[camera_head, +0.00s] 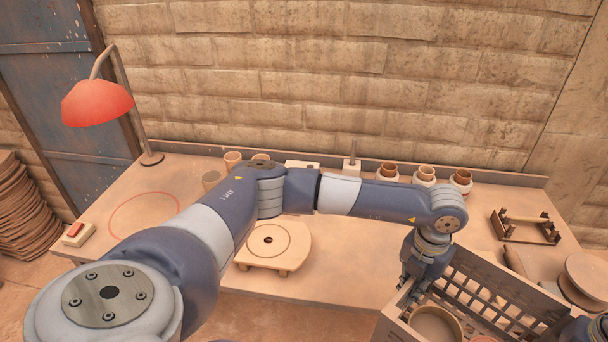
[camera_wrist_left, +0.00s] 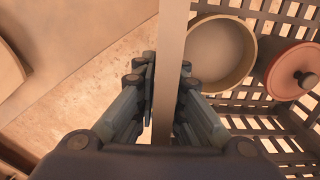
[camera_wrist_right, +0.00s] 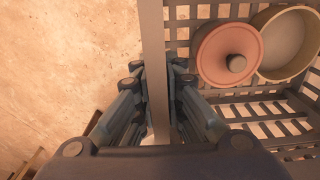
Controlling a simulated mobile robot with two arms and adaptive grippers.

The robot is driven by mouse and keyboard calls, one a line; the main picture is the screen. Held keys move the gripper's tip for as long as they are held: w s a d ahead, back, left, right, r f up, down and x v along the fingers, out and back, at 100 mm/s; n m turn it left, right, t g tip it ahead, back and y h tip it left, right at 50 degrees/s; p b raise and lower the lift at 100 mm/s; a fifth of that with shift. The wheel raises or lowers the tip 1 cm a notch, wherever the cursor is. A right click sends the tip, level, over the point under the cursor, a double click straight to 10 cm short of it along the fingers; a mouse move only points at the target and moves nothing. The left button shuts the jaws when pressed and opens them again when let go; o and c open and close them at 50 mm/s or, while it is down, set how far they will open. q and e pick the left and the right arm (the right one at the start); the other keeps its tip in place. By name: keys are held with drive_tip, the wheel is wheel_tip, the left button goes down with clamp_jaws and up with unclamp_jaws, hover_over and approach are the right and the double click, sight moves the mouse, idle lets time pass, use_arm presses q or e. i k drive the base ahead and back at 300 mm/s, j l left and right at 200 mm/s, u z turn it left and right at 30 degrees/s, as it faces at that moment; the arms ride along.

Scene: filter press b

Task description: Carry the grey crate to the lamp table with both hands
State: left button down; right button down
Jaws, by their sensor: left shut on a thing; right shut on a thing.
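The grey crate (camera_head: 512,281), with slatted walls, is at the lower right of the head view, partly cut off by the frame. It holds a beige round bowl (camera_head: 436,325) and a pinkish lidded pot, clearer in the left wrist view (camera_wrist_left: 291,72). My left gripper (camera_wrist_left: 167,72) is shut on one crate wall (camera_wrist_left: 173,30). My right gripper (camera_wrist_right: 156,75) is shut on another stretch of crate wall (camera_wrist_right: 153,35). Its fingers are not clear in the head view. The lamp table (camera_head: 120,190) bears a red lamp (camera_head: 97,103) at its back left.
A red ring is drawn on the table's left part, near a red switch box (camera_head: 76,233). A round board (camera_head: 270,240) stands mid-table, partly behind my left arm. Several small pots (camera_head: 424,175) line the back. A wooden rack (camera_head: 525,226) and stacked discs (camera_head: 590,275) are at right.

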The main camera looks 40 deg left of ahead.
sight(396, 261)
drive_tip(key=i+l+u, duration=0.15)
drive_tip(key=i+u, duration=0.15)
drive_tip(key=u, duration=0.2)
drive_tip(key=i+l+u, duration=0.25)
drive_tip(key=u, duration=0.25)
drive_tip(key=i+l+u, duration=0.2)
drive_tip(key=i+l, duration=0.1)
